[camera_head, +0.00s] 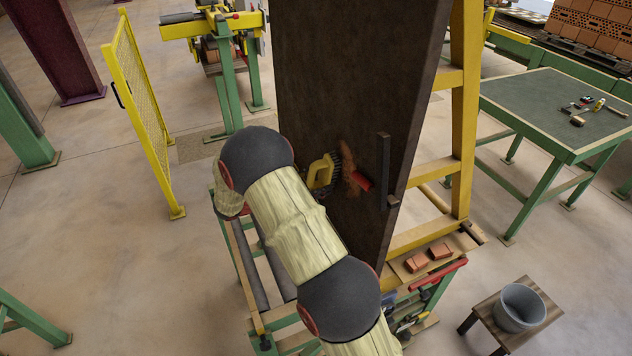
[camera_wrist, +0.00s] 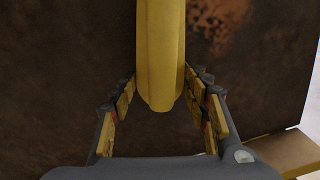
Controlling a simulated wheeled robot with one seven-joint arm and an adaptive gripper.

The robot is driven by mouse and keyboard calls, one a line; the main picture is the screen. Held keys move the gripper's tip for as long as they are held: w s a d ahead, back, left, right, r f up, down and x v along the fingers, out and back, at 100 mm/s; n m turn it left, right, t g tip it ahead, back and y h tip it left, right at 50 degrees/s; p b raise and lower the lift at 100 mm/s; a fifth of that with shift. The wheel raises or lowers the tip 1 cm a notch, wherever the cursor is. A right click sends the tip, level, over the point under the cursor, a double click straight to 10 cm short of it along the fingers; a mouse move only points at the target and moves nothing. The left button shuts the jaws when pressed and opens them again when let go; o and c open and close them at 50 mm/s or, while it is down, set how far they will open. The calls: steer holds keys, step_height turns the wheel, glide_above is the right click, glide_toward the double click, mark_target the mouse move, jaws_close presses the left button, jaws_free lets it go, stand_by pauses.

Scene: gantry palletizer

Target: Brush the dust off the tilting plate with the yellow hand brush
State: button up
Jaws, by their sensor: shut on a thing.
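The tilting plate (camera_head: 350,60) is a large dark brown slab standing steeply in the middle of the head view. A patch of reddish dust (camera_head: 350,178) lies low on its face. It also shows at the upper right in the wrist view (camera_wrist: 218,25). The yellow hand brush (camera_head: 322,172) is at the plate, its dark bristles towards the left edge of the dust. Its yellow handle (camera_wrist: 160,60) runs down between my fingers in the wrist view. My gripper (camera_wrist: 160,88) is shut on the brush; my arm mostly hides it in the head view. Bristle contact is unclear.
A yellow ladder-like frame (camera_head: 462,100) is behind. A grey bucket (camera_head: 520,308) on a stool and a green table (camera_head: 560,105) stand right.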

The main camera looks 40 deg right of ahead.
steer(key=shift+d, duration=0.3)
steer(key=shift+s, duration=0.15)
